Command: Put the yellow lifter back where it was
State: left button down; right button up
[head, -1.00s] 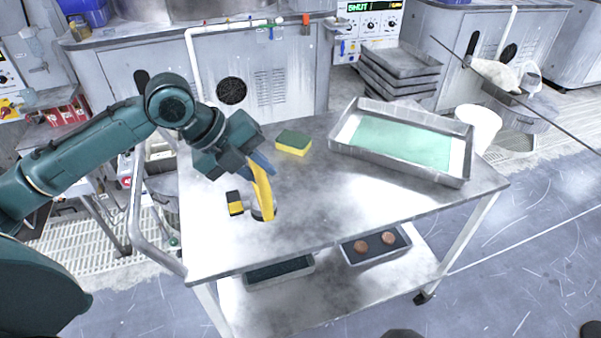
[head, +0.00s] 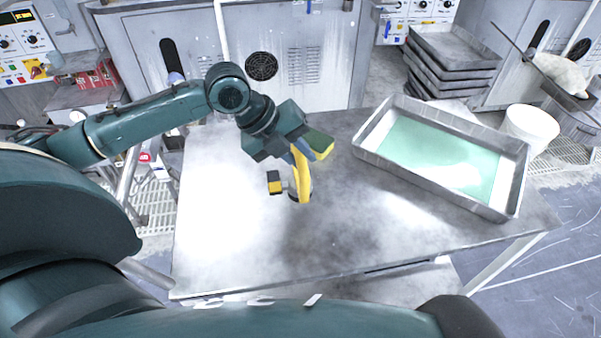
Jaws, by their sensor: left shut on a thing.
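The yellow lifter (head: 303,180) shows at the middle of the head view, over the steel cart top. My left gripper (head: 298,150) is shut on its upper part and partly hides it. Its long side stands roughly upright, with a round grey-and-dark foot (head: 299,196) at the lower end. I cannot tell whether the foot touches the table. A small black-and-yellow block (head: 275,183) shows just left of it; I cannot tell whether it belongs to the lifter. My right gripper is not in view.
A green-and-yellow sponge (head: 322,146) lies just behind my left gripper, partly hidden. A metal tray (head: 512,190) with a pale green bottom fills the right of the cart top (head: 225,235). The cart's front left and middle are clear. A white bucket (head: 530,125) stands beyond.

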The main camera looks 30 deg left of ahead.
pick_arm(q)
jog(key=shift+w+f, duration=0.15)
jog(key=shift+f, duration=2.05)
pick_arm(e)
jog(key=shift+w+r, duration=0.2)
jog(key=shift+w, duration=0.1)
pick_arm(q)
jog(key=shift+f, duration=0.1)
jog(key=c, duration=1.3)
grip_release()
jog(key=shift+f, duration=0.1)
jog(key=shift+c, duration=0.2)
jog(key=v, duration=1.2)
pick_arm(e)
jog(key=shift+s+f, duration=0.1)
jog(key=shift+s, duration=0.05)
